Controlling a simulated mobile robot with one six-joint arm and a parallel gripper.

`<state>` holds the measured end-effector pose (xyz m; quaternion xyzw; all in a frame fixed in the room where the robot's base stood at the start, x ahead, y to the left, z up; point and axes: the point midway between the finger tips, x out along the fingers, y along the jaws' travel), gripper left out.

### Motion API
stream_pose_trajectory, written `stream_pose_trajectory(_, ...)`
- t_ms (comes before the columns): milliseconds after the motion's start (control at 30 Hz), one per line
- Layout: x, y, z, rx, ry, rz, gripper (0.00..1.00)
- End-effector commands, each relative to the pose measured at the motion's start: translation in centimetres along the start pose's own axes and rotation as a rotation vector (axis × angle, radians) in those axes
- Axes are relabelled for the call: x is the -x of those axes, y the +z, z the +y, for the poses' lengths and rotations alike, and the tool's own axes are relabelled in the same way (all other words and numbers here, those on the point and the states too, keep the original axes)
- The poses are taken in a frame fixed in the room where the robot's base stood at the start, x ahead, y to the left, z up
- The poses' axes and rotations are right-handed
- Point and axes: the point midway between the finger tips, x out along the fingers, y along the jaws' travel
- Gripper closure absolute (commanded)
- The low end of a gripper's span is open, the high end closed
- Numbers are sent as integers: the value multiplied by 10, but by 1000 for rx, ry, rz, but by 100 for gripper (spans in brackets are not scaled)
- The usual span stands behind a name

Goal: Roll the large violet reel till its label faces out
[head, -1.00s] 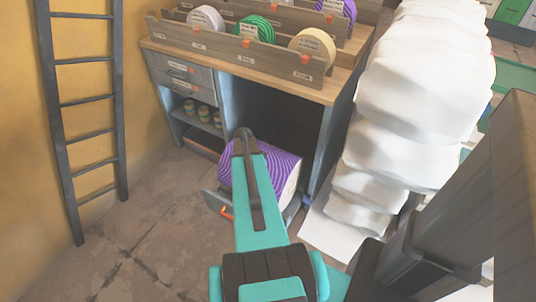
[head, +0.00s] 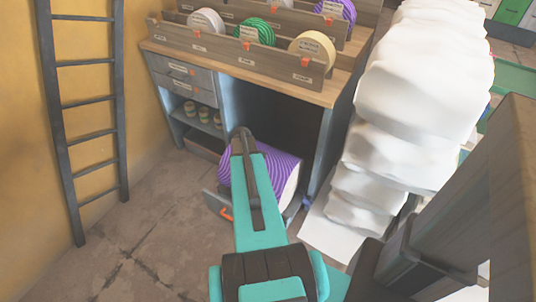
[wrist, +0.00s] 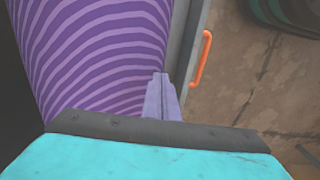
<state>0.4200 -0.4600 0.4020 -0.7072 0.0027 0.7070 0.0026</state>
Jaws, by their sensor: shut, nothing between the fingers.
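The large violet reel (head: 284,173) lies on its side in a low pulled-out tray at the foot of the bench, with wavy lighter stripes and a pale end at right. My arm hides its middle in the head view. In the wrist view the reel (wrist: 95,50) fills the upper left. My gripper (wrist: 160,80) is shut and empty, its fingertips at the reel's right edge; I cannot tell whether they touch it. No label shows on the visible part of the reel.
The tray has an orange handle (head: 227,214), also in the wrist view (wrist: 201,60). The bench (head: 230,70) carries smaller reels in wooden racks. A tall white stack (head: 400,120) stands close at right, a ladder (head: 90,110) at left. The floor (head: 150,220) at front left is clear.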

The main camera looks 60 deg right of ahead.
Motion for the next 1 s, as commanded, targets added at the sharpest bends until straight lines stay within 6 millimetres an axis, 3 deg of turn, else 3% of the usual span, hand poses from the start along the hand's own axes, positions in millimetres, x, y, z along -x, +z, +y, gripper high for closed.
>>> stream_pose_trajectory(1000,50,0,-15,0,0,0,100)
